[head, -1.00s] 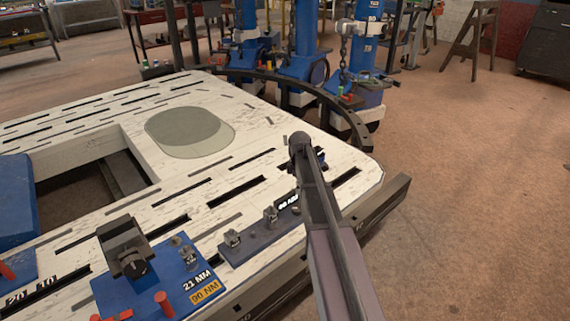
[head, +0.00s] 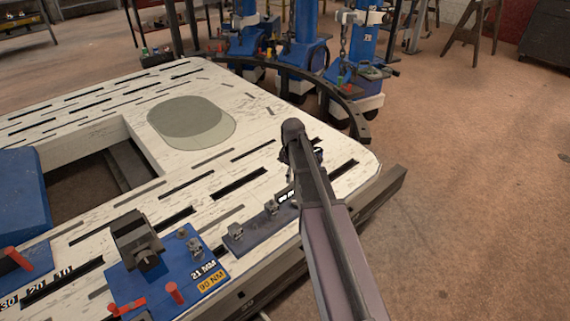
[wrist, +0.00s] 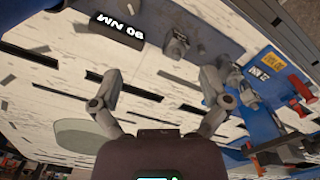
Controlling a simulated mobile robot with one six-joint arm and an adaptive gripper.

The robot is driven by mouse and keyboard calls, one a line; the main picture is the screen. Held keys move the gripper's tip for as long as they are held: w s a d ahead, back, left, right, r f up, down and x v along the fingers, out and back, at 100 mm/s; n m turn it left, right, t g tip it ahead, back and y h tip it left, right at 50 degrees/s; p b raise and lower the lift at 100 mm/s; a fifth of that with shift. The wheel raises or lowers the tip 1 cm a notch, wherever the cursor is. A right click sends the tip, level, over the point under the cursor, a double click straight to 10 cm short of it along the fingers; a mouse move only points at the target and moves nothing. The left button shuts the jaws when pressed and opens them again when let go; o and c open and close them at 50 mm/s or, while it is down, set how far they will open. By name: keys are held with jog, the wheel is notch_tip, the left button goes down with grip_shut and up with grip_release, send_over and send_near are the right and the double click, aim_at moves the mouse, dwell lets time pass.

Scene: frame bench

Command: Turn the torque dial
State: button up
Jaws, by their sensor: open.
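The plate bears a white "21 NM" label and a yellow "90 NM" label (head: 211,282). The blue plate also shows at the right of the wrist view (wrist: 262,80). My gripper (wrist: 161,75) is open and empty, its two fingers wide apart over the bench top. In the head view my arm reaches past the plate, to its right, and mostly hides the gripper. The knob is not clear in the wrist view.
A dark bar with small grey fittings (head: 250,232) and a "90 NM" display (wrist: 117,28) lies beside the plate. A blue block (head: 22,198) is at the left. The white bench top (head: 225,165) is largely clear around a grey-green oval.

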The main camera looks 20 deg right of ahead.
jog(key=s+a+r+m+p, duration=0.3)
jog(key=s+a+r+p, duration=0.1)
jog(key=r+p, duration=0.3)
jog(key=shift+s+a+r, duration=0.2)
jog(key=shift+s+r, duration=0.3)
jog(key=shift+s, duration=0.4)
jog(key=s+a+m, duration=0.7)
jog(key=s+m, duration=0.1)
jog(key=s, duration=0.5)
notch_tip(320, 180, up, 16)
jog(key=p, duration=1.6)
jog(key=shift+w+r+p, duration=0.25)
jog(key=shift+p, duration=0.15)
dwell(0.7)
